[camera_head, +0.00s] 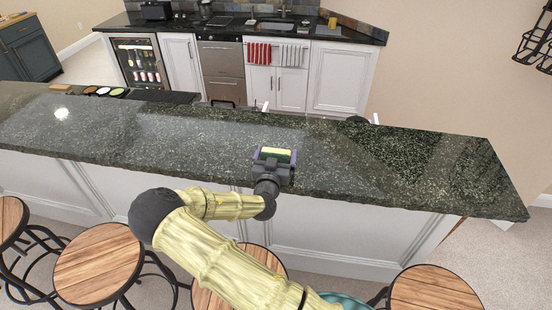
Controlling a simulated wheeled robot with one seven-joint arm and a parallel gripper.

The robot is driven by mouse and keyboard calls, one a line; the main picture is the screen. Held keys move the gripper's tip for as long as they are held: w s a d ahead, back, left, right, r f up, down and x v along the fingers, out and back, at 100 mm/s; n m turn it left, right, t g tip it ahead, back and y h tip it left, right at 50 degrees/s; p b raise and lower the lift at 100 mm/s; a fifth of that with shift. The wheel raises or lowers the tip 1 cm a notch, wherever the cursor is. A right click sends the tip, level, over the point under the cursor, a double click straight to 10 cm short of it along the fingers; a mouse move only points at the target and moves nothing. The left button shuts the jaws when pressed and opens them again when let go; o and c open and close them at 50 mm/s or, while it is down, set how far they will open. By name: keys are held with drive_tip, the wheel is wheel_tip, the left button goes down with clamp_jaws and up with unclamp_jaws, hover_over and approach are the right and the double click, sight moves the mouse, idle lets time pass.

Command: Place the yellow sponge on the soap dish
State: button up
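The yellow sponge (275,152), with a dark green layer beneath the yellow, sits between the fingers of my gripper (275,156). The purple fingertips flank its left and right ends, and the gripper appears shut on it. Gripper and sponge are over the front part of the dark granite bar counter (210,150); whether the sponge touches the counter is hard to tell. I cannot make out a soap dish for certain.
Wooden-topped stools (98,273) stand along the bar's near side. Behind are a back counter with a sink (273,27) and a small yellow object (332,22). The bar's right half is clear.

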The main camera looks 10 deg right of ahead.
sight(276, 151)
drive_tip(key=c, duration=0.3)
drive_tip(key=shift+s+a, duration=0.1)
drive_tip(key=c, duration=0.3)
drive_tip(key=shift+r, duration=0.1)
wheel_tip(276, 151, up, 10)
drive_tip(key=b, duration=0.3)
drive_tip(key=shift+f, duration=0.2)
idle(0.5)
